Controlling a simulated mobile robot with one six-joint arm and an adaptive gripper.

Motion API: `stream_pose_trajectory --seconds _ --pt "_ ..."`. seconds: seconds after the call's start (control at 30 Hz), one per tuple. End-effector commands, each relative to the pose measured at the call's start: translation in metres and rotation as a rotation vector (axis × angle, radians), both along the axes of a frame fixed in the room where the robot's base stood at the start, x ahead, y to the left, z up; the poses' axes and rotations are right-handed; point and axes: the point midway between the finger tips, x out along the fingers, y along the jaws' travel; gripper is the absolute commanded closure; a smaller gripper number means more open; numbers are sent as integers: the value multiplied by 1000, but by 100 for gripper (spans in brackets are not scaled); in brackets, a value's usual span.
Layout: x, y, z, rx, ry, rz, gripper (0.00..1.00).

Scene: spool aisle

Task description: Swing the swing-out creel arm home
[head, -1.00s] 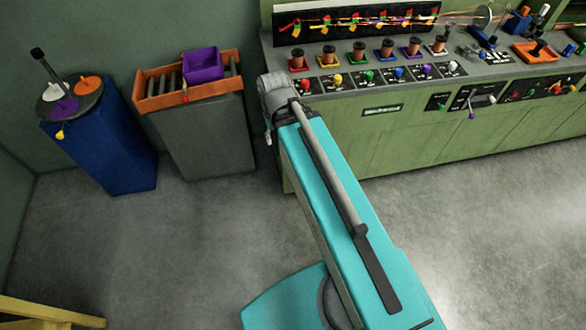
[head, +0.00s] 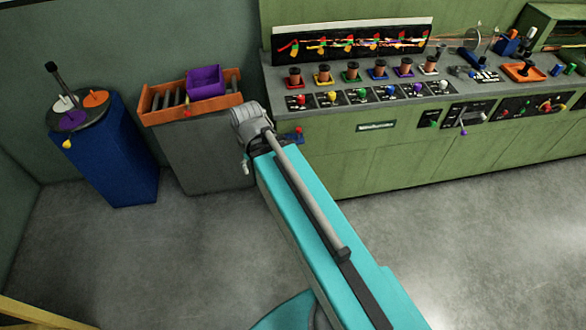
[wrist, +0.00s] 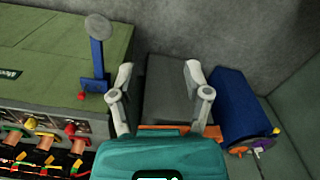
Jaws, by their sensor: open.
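What looks like the swing-out creel arm is a blue bar (wrist: 97,66) with a grey round end (wrist: 98,26), in the wrist view. It stands out from the front of the green bench near the bench's end, with a small red knob at its base. In the head view only a small blue part (head: 289,137) shows beside my wrist; the rest is hidden behind my arm. My gripper (wrist: 159,72) is open and empty in the wrist view. Its fingers are apart from the blue bar, which lies left of them in that picture.
The green bench (head: 400,150) carries several spools and coloured knobs. A grey stand (head: 205,150) with an orange roller tray (head: 192,112) and purple bin (head: 206,81) is left of it. A blue pedestal (head: 120,160) stands further left. The floor (head: 200,260) in front is clear.

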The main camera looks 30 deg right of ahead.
Motion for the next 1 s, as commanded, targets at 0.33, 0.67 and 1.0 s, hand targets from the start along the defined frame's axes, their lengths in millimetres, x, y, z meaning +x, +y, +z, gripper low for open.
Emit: stream_pose_trajectory --seconds 0.33,0.67,1.0 --pt "10 -16 -30 -76 21 8 34" --pt "32 -42 -87 -279 74 19 34" --pt "57 -67 -137 -513 126 16 34"
